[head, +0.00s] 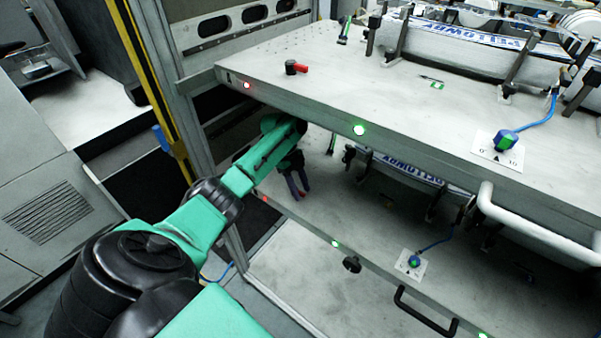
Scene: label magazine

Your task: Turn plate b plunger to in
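Two grey plates sit one above the other, the upper plate (420,110) and the lower plate (330,215). I see no letter telling which is plate b. A black knob with a red end (296,68) stands on the upper plate near its left corner. A round black knob (352,264) is at the front edge of the lower plate. I cannot tell which is the plunger. My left gripper (298,194) reaches under the upper plate, above the left part of the lower plate. Its two fingers point down, slightly apart, with nothing visible between them. My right gripper is out of view.
Dials with blue cables sit on the upper plate (506,143) and lower plate (412,262). A pale handle (520,225) and a black handle (425,310) project at the right. A yellow-edged post (160,95) stands left. The upper plate overhangs my forearm closely.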

